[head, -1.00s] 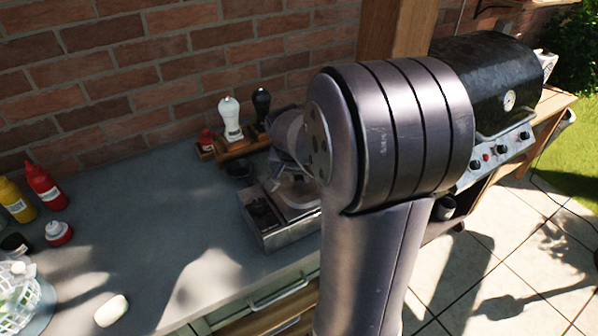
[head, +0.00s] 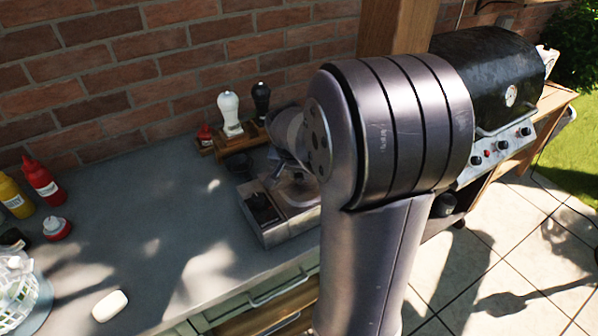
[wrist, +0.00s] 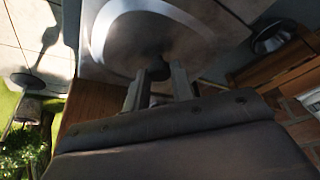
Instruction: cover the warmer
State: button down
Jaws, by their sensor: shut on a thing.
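The warmer (head: 277,238) is a low steel box on the grey counter, left of my arm in the head view. A dark square area shows on its left part. My gripper (wrist: 158,82) is shut on the dark knob of a round, shiny metal lid (wrist: 140,32). In the head view my gripper (head: 280,170) is over the right part of the warmer, partly hidden by my arm. The lid is low at that part; I cannot tell whether it touches the rim.
A wooden caddy (head: 243,143) with a white mill (head: 230,115) and a dark mill (head: 261,100) stands behind the warmer. A dark cup (head: 238,165) is beside it. Sauce bottles (head: 43,182) and a white soap-like block (head: 110,306) are left. The counter between is clear.

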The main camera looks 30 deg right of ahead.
jog(key=c, duration=1.1)
grip_release()
jog(key=v, duration=1.1)
jog(key=shift+b, duration=0.3)
